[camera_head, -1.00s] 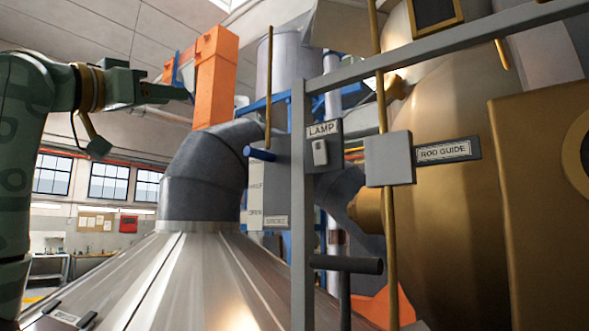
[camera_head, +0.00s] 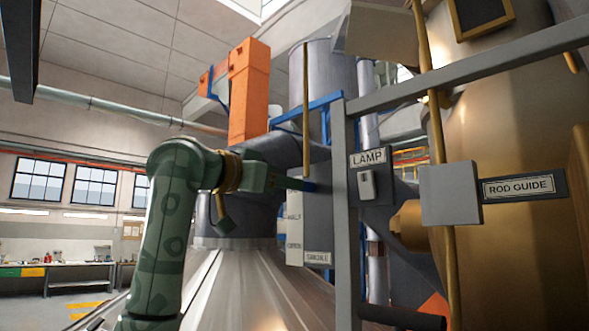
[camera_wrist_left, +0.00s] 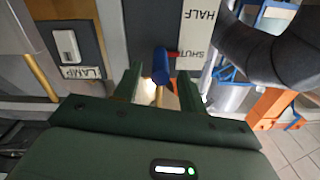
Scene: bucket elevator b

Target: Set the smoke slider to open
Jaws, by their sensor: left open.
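The smoke slider's blue handle (camera_wrist_left: 160,66) stands out from a grey panel, with a red mark beside it at the SHUT label. The white scale plate (camera_wrist_left: 196,30) reads SHUT and HALF in the left wrist view. In the head view the scale plate (camera_head: 294,230) shows HALF and OPEN below, with a SMOKE tag at its foot. My left gripper (camera_wrist_left: 160,82) is open, its fingers on either side of the blue handle; I cannot tell whether they touch it. In the head view my left gripper (camera_head: 300,184) hides most of the handle. My right gripper is not in view.
A grey frame post (camera_head: 347,220) stands just right of the slider panel. The LAMP switch (camera_head: 366,186) and a ROD GUIDE block (camera_head: 450,194) with a brass rod are further right. A metal hood (camera_head: 240,285) lies below, and a dark bent duct (camera_wrist_left: 262,55) runs beside the scale.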

